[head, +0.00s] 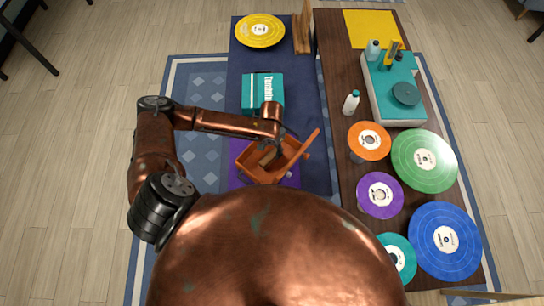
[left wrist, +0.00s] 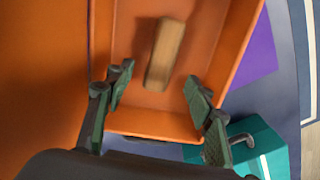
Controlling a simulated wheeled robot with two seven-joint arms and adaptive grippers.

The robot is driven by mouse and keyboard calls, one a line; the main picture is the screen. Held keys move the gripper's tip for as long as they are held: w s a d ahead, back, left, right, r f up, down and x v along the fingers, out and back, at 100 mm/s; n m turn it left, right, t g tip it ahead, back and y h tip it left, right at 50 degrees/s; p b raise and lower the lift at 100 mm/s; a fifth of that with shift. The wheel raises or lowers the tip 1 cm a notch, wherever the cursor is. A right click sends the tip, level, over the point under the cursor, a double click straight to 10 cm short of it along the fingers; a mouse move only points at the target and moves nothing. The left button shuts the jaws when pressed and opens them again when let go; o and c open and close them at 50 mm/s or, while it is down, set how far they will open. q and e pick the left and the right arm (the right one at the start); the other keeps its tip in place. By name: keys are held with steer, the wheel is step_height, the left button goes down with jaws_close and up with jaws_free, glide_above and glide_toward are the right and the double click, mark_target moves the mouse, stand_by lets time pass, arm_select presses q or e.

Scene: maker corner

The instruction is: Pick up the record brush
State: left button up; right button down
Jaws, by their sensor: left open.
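The record brush, a small light-brown wooden block, lies in an open orange box (head: 262,175). In the left wrist view the brush (left wrist: 165,54) lies on the box floor, lengthwise between the lines of my fingers. In the head view a part of the brush (head: 267,158) shows beside my gripper. My left gripper (left wrist: 157,80) is open and empty, its fingers spread on either side of the brush's near end and apart from it. In the head view my left gripper (head: 280,142) hangs over the box, partly hidden by its own wrist. My right gripper is not in view.
A teal box (head: 262,90) stands just behind the orange box. The orange box's lid or flap (head: 300,153) is raised at the right. A dark wooden table (head: 345,75) at the right holds several coloured records, a white bottle (head: 351,103) and a record player (head: 385,105).

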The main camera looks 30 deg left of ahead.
mark_target(271, 155)
arm_select(q)
steer(key=f, duration=0.7)
steer(key=shift+s+a+f, duration=0.1)
steer(key=shift+s+f, duration=0.1)
steer(key=shift+f, duration=0.1)
steer(key=shift+c, duration=0.3)
steer(key=c, duration=1.2)
steer(key=shift+r, duration=0.1)
step_height(271, 155, up, 10)
steer(key=shift+p, duration=0.3)
